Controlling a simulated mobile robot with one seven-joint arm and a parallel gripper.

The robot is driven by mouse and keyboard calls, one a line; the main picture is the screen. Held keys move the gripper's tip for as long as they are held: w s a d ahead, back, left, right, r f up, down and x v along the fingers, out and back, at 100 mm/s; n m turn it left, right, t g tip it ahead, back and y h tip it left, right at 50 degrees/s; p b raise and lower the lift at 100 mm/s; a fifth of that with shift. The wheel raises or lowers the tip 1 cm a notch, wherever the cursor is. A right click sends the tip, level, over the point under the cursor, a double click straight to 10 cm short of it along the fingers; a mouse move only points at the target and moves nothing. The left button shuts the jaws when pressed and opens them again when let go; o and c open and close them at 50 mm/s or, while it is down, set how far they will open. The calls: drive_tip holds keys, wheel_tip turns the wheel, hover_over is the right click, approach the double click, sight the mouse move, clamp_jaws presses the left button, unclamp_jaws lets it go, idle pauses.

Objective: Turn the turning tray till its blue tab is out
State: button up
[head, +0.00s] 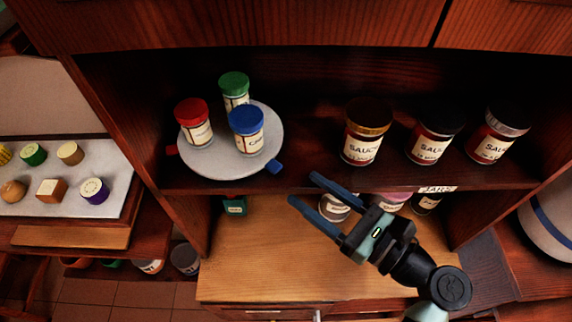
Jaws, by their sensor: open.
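The turning tray (226,169) is a round light-grey disc on the upper shelf, at its left side. Its blue tab (275,167) sticks out at the front right of the rim, near the shelf's front edge. A red tab (171,150) sticks out at the left. On the tray stand a red-capped jar (195,124), a green-capped jar (234,88) and a blue-capped jar (246,130). My gripper (307,191) is open and empty, in front of the shelf, right of the blue tab and apart from it.
Three sauce jars (363,145) stand right of the tray on the same shelf (308,150). More jars stand on the level below, partly behind my gripper. The cabinet's left side wall (150,135) is close to the tray. A white tray (75,165) with several small items lies further left.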

sight(279, 169)
drive_tip(key=shift+p+x, duration=0.6)
drive_tip(key=shift+x, duration=2.6)
drive_tip(key=shift+d, duration=0.1)
drive_tip(key=shift+c, duration=0.3)
clamp_jaws()
